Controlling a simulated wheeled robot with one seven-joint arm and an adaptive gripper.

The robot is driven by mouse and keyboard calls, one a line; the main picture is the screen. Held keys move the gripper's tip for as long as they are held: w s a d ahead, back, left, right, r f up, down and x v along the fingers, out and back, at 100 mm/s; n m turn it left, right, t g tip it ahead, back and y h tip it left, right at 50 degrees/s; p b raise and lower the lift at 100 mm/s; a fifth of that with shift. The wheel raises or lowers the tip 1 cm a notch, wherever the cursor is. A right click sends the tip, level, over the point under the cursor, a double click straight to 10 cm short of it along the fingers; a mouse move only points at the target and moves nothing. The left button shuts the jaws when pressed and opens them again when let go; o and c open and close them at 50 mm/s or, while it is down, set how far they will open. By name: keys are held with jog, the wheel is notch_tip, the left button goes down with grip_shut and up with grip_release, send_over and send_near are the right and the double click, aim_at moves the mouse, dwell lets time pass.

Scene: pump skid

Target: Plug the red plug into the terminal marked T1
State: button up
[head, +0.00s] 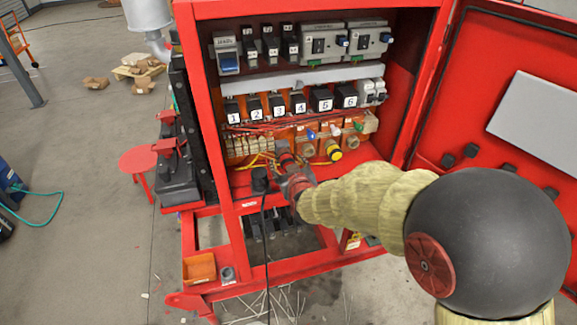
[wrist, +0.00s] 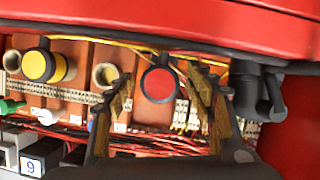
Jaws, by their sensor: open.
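The red plug (wrist: 158,85) shows in the wrist view as a red disc with a dark rim, end-on to the camera, in front of an orange terminal block. In the head view, the red plug (head: 284,148) stands at the left of the terminal row, just beyond my gripper (head: 292,180). My gripper (wrist: 161,95) is open, with a finger on each side of the plug and gaps visible between. Small white labels near the sockets are too small to read, so I cannot tell which terminal is T1. What is behind the plug is hidden.
A black plug with a cable (wrist: 258,90) stands right. The red cabinet frame (head: 215,150) and open door (head: 480,100) flank my arm.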

jog(key=shift+c, duration=0.7)
jog(key=c, duration=1.1)
jog(key=o, duration=0.5)
jog(key=c, duration=0.5)
jog(key=shift+s, duration=0.15)
jog(key=shift+s+d, duration=0.2)
jog(key=shift+s, duration=0.45)
jog(key=shift+s+d, duration=0.25)
jog(key=shift+s, duration=0.45)
jog(key=shift+s+d, duration=0.2)
jog(key=shift+s, duration=0.45)
